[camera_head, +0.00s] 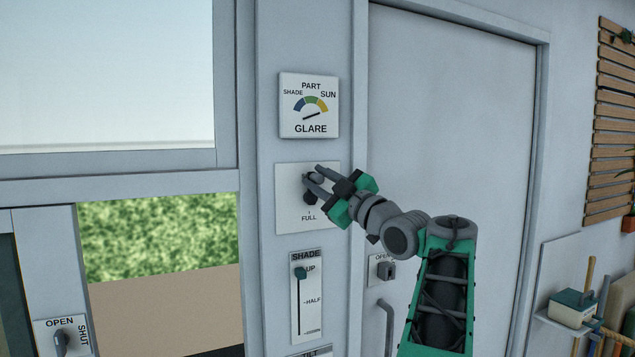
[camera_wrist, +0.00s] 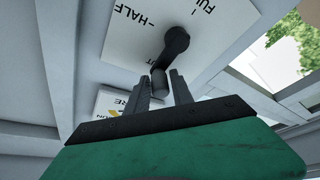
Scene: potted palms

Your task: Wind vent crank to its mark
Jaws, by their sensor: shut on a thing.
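The vent crank (camera_head: 310,198) is a dark handle on a white plate (camera_head: 286,216) on the wall post. In the wrist view the crank (camera_wrist: 175,43) has a round hub and an arm ending in a knob. Its plate (camera_wrist: 125,48) reads HALF, part of FULL, and a T beside the crank arm. The crank arm points up toward the GLARE dial, close to the lettering ending in T. My gripper (camera_head: 312,176) is shut on the crank's knob, a finger on either side; the fingers also show in the wrist view (camera_wrist: 160,84). They hide part of the crank in the head view.
The GLARE dial (camera_head: 309,120) is just above, its needle toward SUN. Below is a SHADE slider (camera_head: 301,274) set near UP. A lever (camera_head: 386,270) and door handle (camera_head: 388,318) lie right, an OPEN/SHUT knob (camera_head: 61,342) lower left. The window is left.

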